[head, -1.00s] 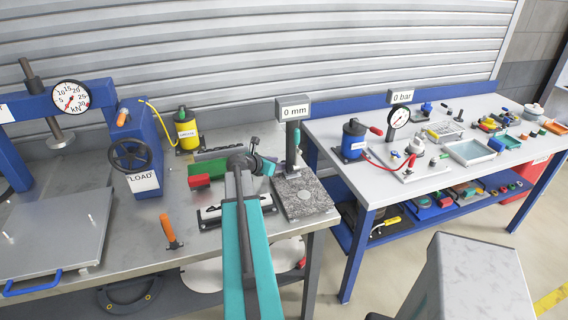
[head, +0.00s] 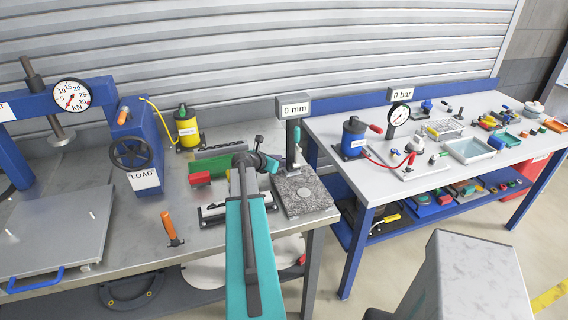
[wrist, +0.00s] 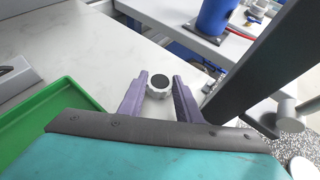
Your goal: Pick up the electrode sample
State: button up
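My gripper's two purple fingers (wrist: 159,90) stand apart in the wrist view. A small round piece with a pale metal rim and a dark disc on top (wrist: 159,81), which looks like the electrode sample, sits between the fingertips. The fingers are on either side of it; whether they touch it is hard to make out. In the head view my gripper (head: 271,164) is low over the left bench, just left of the gauge stand. The sample cannot be made out there.
The "0 mm" gauge post on a speckled stone plate (head: 303,194) stands close on the right. A green tray (wrist: 45,120) lies to the left. A press with a load wheel (head: 130,153) is further left. The second bench (head: 340,130) is across a gap.

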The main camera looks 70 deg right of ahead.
jog(key=shift+r, duration=0.2)
jog(key=shift+c, duration=0.5)
jog(key=shift+r+b, duration=0.9)
jog(key=shift+r, duration=0.65)
jog(key=w+a+b, duration=0.1)
jog(key=a, duration=0.4)
jog(key=w+a+b, duration=0.2)
jog(key=a, duration=0.4)
jog(key=w+a+b, duration=0.2)
jog(key=a, duration=0.4)
jog(key=shift+w+a, duration=0.15)
